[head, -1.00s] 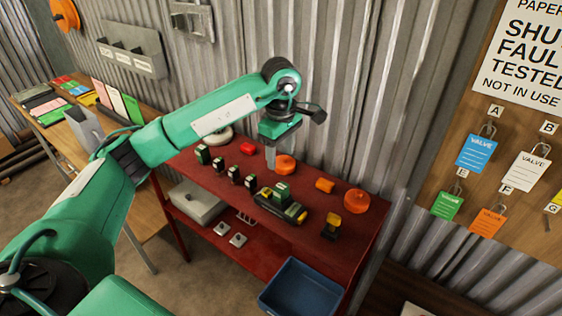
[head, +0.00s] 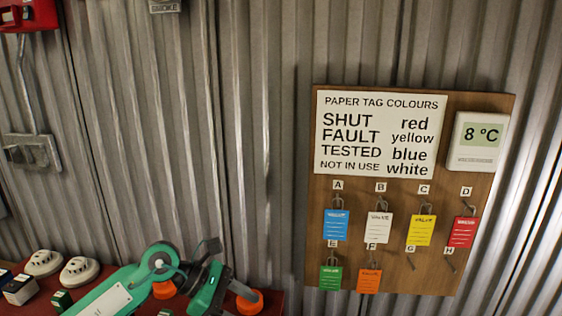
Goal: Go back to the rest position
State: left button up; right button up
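My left arm comes in at the bottom left. Its gripper (head: 206,290) is low in the head view, over or in front of the red bench top. Its fingertips cannot be made out, so I cannot tell whether it is open or shut. My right gripper is not in view.
Along the bottom edge, the red bench (head: 275,301) carries two white round detectors (head: 80,270), small boxes (head: 20,290) and orange round pieces (head: 249,302) close to my arm. A wooden board (head: 495,210) on the corrugated wall holds a colour sign (head: 375,135), a thermometer (head: 478,142) and coloured tags on hooks.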

pick_arm(q)
jog(key=s+d+r+n+t+h, duration=0.2)
jog(key=d+r+n+t+h, duration=0.4)
jog(key=r+n+h, duration=0.4)
jog(key=w+a+f+n+t+y, duration=0.1)
jog(key=a+f+n+t+y, duration=0.2)
jog(key=a+n+t+y, duration=0.7)
jog(key=w+a+f+n+t+y, duration=0.25)
jog(key=n+t+y, duration=0.2)
jog(key=n, duration=1.25)
jog(key=s+a+f+n+g+y, duration=0.2)
jog(key=s+a+f+n+y, duration=0.15)
jog(key=f, duration=0.25)
jog(key=s+a+f+n+g+y, duration=0.2)
jog(key=a+f+n+y, duration=0.1)
jog(key=f+n, duration=0.25)
jog(key=s+a+f+n+g, duration=0.1)
jog(key=s+f+n+g, duration=0.2)
jog(key=s+f+g, duration=0.6)
jog(key=s+a+f+n+g, duration=0.1)
jog(key=s+f+n+g, duration=0.3)
jog(key=s+f, duration=0.65)
notch_tip(320, 180, down, 26)
jog(key=s, duration=0.3)
jog(key=s+a+f+g, duration=0.2)
jog(key=s+a+f, duration=0.1)
jog(key=s+f, duration=1.6)
jog(key=shift+s+a+f+m, duration=0.2)
jog(key=shift+f+m, duration=0.1)
jog(key=shift+f, duration=0.6)
